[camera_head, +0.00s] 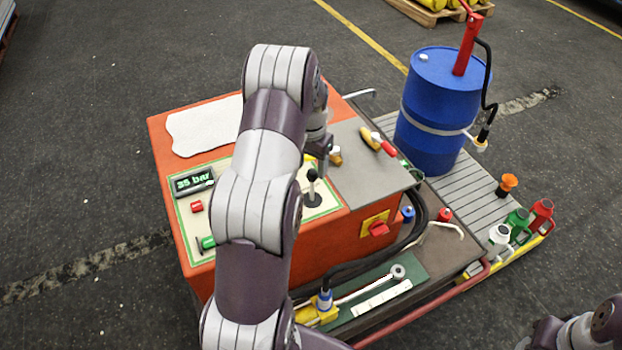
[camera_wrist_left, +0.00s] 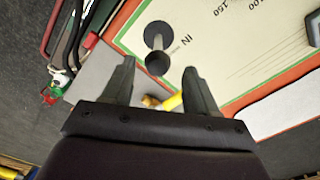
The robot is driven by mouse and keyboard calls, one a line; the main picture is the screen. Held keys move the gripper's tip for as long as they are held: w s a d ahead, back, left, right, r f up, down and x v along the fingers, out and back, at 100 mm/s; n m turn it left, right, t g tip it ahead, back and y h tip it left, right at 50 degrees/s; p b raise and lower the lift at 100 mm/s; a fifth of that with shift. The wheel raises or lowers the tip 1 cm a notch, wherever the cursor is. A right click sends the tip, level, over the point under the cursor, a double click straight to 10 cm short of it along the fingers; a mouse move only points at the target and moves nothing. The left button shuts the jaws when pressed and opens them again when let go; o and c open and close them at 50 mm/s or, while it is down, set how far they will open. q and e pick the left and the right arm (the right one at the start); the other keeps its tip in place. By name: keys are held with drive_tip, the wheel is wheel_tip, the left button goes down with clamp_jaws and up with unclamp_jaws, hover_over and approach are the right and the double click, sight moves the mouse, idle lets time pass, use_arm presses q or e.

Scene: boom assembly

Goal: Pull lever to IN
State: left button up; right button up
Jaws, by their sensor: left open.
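The lever (camera_head: 312,187) is a black knob on a stick over a round black base, standing on the cream panel of the orange console (camera_head: 340,240). In the left wrist view the lever (camera_wrist_left: 157,62) shows between and beyond my fingertips, with the word IN beside its base. My left gripper (camera_wrist_left: 158,68) is open, its fingers on either side of the knob in that view; I cannot tell whether they touch it. In the head view my left arm hides part of the panel, and the gripper (camera_head: 318,150) is partly hidden behind the arm, just beyond the lever.
A display reading 35 bar (camera_head: 193,181) and a red button (camera_head: 196,206) are on the panel's left. A red knob on a yellow plate (camera_head: 377,228) is on the console's side. A blue drum (camera_head: 440,110) stands at the right. My right arm (camera_head: 585,330) is at the lower right.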

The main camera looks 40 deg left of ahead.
sight(312, 181)
use_arm(q)
drive_tip(key=f, duration=0.3)
drive_tip(key=shift+d+f, duration=0.35)
drive_tip(key=shift+f, duration=0.05)
drive_tip(key=f, duration=0.2)
drive_tip(key=shift+a+f, duration=0.35)
drive_tip(key=shift+d+r, duration=0.1)
drive_tip(key=shift+d, duration=0.1)
use_arm(e)
drive_tip(key=shift+d+r, duration=0.2)
drive_tip(key=shift+r, duration=0.05)
